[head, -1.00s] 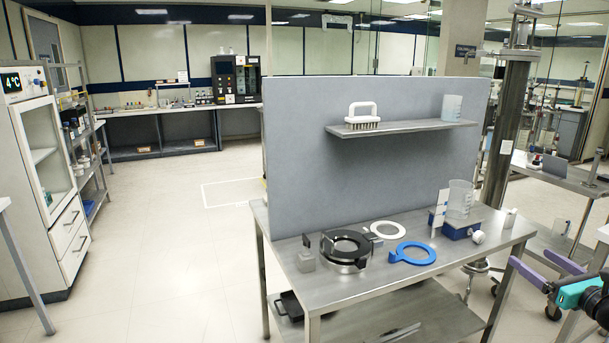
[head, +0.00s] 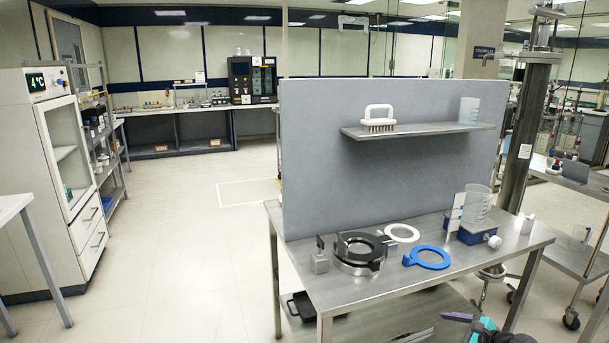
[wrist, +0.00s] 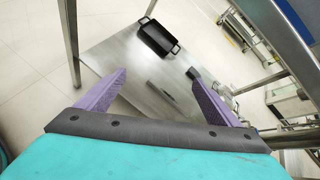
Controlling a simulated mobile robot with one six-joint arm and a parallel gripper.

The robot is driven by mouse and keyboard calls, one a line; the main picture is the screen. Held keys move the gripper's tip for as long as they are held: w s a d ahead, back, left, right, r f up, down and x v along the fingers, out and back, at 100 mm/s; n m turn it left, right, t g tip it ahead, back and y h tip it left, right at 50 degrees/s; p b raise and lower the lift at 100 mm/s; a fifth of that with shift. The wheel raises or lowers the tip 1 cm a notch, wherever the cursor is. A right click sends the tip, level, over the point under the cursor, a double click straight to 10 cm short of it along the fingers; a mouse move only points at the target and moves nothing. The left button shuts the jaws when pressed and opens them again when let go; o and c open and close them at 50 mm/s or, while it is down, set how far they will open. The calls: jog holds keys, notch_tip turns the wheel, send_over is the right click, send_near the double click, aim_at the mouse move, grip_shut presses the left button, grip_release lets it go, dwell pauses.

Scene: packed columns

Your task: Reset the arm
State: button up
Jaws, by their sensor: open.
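My gripper (wrist: 155,92) shows in the wrist view with two purple fingers spread wide apart and nothing between them. Beyond the fingers is the bench's lower shelf (wrist: 125,60), with a black tray (wrist: 158,38) on it. In the head view only a small teal and purple part of my gripper (head: 470,322) shows at the bottom edge, in front of the steel bench (head: 345,290). The rest of my arm is out of the picture there.
The bench holds a black ring on a steel base (head: 358,250), a blue ring (head: 430,257), a white ring (head: 402,233) and a beaker (head: 475,208). A grey panel has a shelf (head: 420,131) with a brush (head: 378,118). The floor at left (head: 180,260) is clear.

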jog(key=s+a+f+n+g, duration=0.4)
jog(key=s+a+f+n, duration=0.15)
jog(key=a+f, duration=0.55)
jog(key=s+a+f+n+g, duration=0.4)
jog(key=a+f+n, duration=0.2)
jog(key=a+f, duration=0.45)
jog(key=s+a+f+n+g+h, duration=0.1)
jog(key=s+a+f+n+g, duration=0.1)
jog(key=s, duration=0.6)
jog(key=s+a+f+n+g+h, duration=0.2)
jog(key=s+a+f+n+g, duration=0.1)
jog(key=s+f+n, duration=0.3)
jog(key=s+a+f+n+g+h, duration=0.2)
jog(key=s+n, duration=0.4)
jog(key=s, duration=0.4)
notch_tip(320, 180, down, 2)
jog(key=shift+a+f+g+p, duration=0.15)
jog(key=shift+a+g+p, duration=0.25)
jog(key=shift+a, duration=0.5)
